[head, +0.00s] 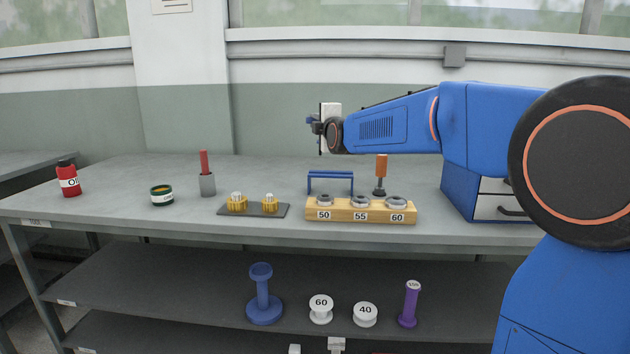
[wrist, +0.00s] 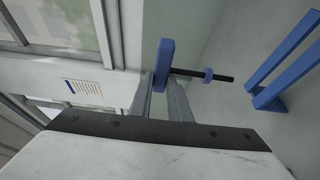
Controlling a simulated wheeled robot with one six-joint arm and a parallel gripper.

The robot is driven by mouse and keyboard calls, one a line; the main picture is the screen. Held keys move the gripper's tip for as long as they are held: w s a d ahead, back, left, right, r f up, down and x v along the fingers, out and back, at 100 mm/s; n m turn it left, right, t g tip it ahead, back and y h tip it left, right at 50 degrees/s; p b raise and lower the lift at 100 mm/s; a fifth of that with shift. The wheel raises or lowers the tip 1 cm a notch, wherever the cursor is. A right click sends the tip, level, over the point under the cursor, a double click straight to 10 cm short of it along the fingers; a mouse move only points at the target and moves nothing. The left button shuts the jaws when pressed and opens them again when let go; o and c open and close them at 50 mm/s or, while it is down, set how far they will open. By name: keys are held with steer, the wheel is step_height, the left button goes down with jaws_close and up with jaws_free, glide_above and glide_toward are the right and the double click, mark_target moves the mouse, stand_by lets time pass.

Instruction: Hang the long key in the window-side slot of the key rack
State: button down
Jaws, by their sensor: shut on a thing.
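My gripper (head: 316,126) is raised above the back of the bench, at the end of my blue arm. In the wrist view its two fingers (wrist: 164,88) are shut on the long key (wrist: 166,62), at its blue flat handle. The key's dark shaft points to the right with a small blue collar on it, and its tip is free in the air. A blue frame with uprights and a top bar (head: 330,174), which looks like the key rack, stands on the bench below my gripper. It also shows in the wrist view (wrist: 284,62), apart from the key. Its slots cannot be made out.
A wooden block (head: 360,215) with rings marked 50, 55 and 60 stands in front of the frame. An orange-handled tool (head: 381,176) and a blue drawer cabinet (head: 462,190) are to the right. A dark plate with yellow parts (head: 253,210) is left. Windows are behind.

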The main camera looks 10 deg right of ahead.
steer(key=f, duration=1)
steer(key=shift+w, duration=0.3)
steer(key=c, duration=1.7)
jaws_free()
steer(key=shift+f, duration=0.1)
steer(key=shift+o, duration=0.2)
steer(key=s, duration=1.2)
steer(key=shift+d, duration=0.45)
